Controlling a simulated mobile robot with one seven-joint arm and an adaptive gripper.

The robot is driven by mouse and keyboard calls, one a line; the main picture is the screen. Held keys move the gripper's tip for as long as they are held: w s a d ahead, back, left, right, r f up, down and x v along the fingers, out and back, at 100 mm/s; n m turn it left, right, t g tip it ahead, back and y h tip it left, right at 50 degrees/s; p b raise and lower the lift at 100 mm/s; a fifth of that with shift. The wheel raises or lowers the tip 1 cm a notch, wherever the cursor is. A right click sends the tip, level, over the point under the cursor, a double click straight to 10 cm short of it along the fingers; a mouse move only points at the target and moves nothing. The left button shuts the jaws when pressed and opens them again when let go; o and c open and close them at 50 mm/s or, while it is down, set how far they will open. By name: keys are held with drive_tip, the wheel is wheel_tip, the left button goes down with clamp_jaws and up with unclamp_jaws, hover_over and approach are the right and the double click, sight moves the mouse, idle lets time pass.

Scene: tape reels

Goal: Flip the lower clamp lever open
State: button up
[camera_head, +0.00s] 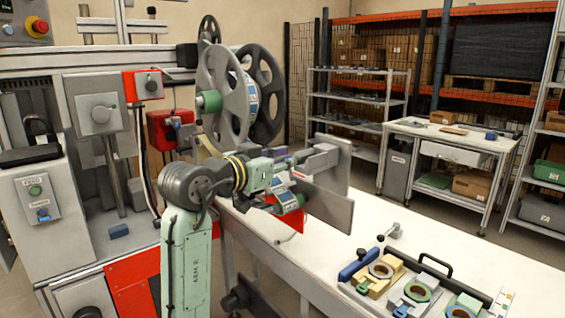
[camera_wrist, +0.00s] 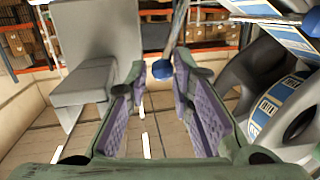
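In the wrist view, my gripper (camera_wrist: 160,82) is open, with its two purple-padded fingers apart and nothing held between them. A lever with a blue ball knob (camera_wrist: 162,70) hangs down into view near the fingertips; I take it for the lower clamp lever. Its knob appears in the gap between the tips, and I cannot tell whether it is between them or just beyond. The lever's rod (camera_wrist: 180,28) runs upward from the knob. In the head view, my gripper (camera_head: 288,163) is beside the grey clamp block (camera_head: 320,158); the lever is not clearly visible there.
Grey plates (camera_head: 342,163) stand close to my gripper. Large grey reels (camera_head: 222,95) are above and behind it; reels with blue labels (camera_wrist: 272,106) crowd the right of the wrist view. The white table (camera_head: 385,228) below carries fixtures (camera_head: 410,292) at the front right.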

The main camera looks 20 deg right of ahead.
drive_tip(key=o, duration=0.4)
drive_tip(key=shift+a+f, duration=0.1)
drive_tip(key=shift+c, duration=0.2)
drive_tip(key=v, duration=1.2)
